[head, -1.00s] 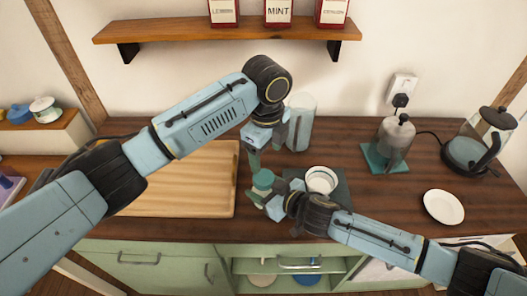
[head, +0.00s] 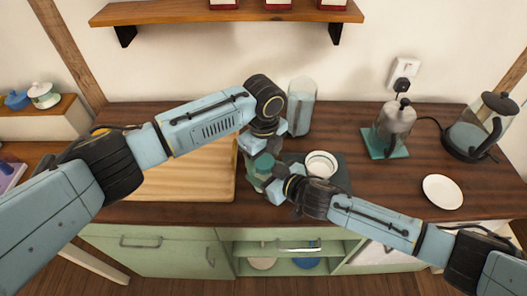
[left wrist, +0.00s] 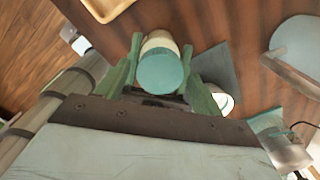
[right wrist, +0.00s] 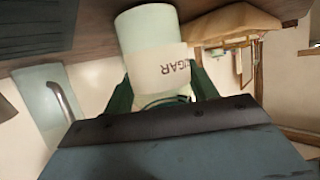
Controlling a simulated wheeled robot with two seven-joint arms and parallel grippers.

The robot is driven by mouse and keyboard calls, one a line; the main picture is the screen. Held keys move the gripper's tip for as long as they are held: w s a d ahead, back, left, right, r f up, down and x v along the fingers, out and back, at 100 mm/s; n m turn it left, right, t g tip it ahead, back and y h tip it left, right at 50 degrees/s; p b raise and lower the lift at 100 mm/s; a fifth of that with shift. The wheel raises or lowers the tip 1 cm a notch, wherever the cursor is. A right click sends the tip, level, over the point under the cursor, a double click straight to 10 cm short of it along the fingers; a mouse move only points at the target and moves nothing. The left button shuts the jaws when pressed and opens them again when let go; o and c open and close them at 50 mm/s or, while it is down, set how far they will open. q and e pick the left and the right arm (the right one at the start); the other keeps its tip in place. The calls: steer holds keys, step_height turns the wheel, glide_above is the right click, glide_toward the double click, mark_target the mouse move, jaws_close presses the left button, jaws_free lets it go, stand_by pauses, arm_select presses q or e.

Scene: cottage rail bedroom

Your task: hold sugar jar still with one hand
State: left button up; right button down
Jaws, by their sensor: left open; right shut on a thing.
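The sugar jar (head: 264,163) stands at the front of the dark wooden counter, with a teal lid and pale body. Its SUGAR label shows in the right wrist view (right wrist: 165,60). My right gripper (head: 272,190) is shut on the jar's body from the right front, with its fingers on both sides in the right wrist view (right wrist: 162,92). My left gripper (head: 264,148) is above the jar, open and pointing down. In the left wrist view its fingers (left wrist: 161,75) straddle the teal lid (left wrist: 160,70); I cannot tell whether they touch it.
A white cup (head: 321,164) on a dark mat stands close right of the jar. A tall clear container (head: 301,105) stands behind. A wooden board (head: 185,178) lies left. A grinder-like pot (head: 393,125), glass press (head: 483,130) and white saucer (head: 442,191) are farther right.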

arm_select(q)
steer(key=shift+c, duration=0.2)
steer(key=c, duration=1)
steer(key=n, duration=0.6)
steer(key=shift+n, duration=0.4)
steer(key=o, duration=1.1)
steer(key=shift+r, duration=0.15)
